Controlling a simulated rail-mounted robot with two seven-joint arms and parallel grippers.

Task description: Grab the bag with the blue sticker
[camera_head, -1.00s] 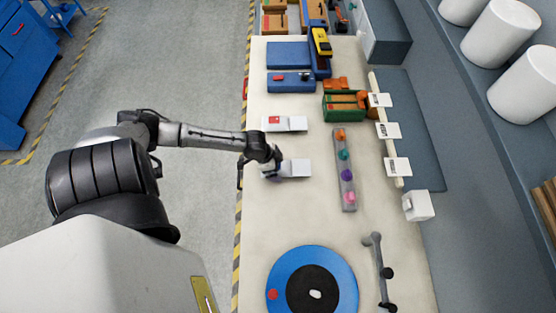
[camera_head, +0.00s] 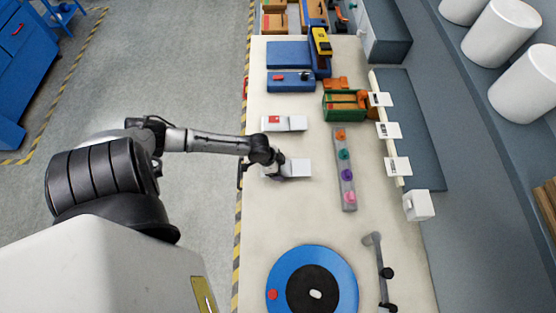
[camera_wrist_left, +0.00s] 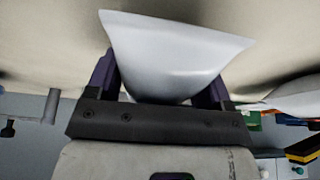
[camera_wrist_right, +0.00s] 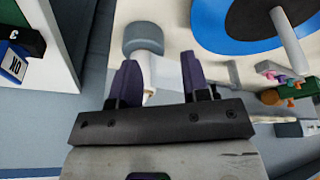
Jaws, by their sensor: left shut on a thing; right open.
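Two white bags lie on the bench in the head view. The farther bag (camera_head: 284,123) has a red sticker. My left gripper (camera_head: 272,171) is at the left end of the nearer bag (camera_head: 297,168) and covers that end; no sticker shows on it. In the left wrist view, this white bag (camera_wrist_left: 175,55) fills the space between the purple fingers of my left gripper (camera_wrist_left: 160,88), which is shut on it. My right gripper (camera_wrist_right: 160,80) shows only in the right wrist view, open and empty.
A grey strip (camera_head: 347,185) with colored knobs lies right of the bags. A blue and black disc (camera_head: 312,252) and a grey handle bar (camera_head: 380,270) are nearer me. Blue blocks (camera_head: 291,82) and a green crate (camera_head: 343,105) stand farther away. Bench between bags and disc is clear.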

